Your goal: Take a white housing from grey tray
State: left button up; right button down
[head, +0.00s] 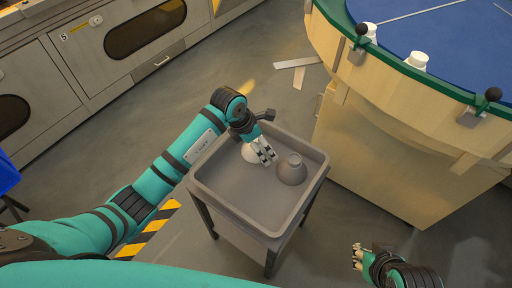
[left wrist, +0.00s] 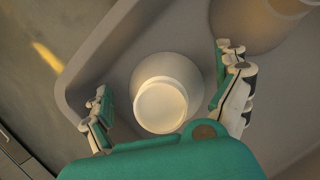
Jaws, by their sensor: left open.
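The grey tray (head: 232,202) is the raised-rim top of a stand in the middle of the head view. A white housing (head: 249,153) sits in its far part, partly hidden by my left gripper (head: 265,150). In the left wrist view the housing (left wrist: 162,98) stands between the two open fingers of my left gripper (left wrist: 168,105), with a gap on each side. A grey-brown housing (head: 292,170) stands to its right in the tray; its edge also shows in the left wrist view (left wrist: 255,22). My right gripper (head: 357,257) is at the lower right, apart from the tray.
A round wooden table with a blue top (head: 440,38) and green rim stands at the right, carrying white parts (head: 415,61) and black-knobbed clamps (head: 485,101). Flat pale strips (head: 298,70) lie on the floor. Grey machines (head: 110,50) line the back left. The tray's near part is clear.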

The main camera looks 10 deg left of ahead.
pick_arm(q)
jog(key=shift+f, duration=0.1)
jog(key=c, duration=1.2)
jog(key=shift+c, duration=0.3)
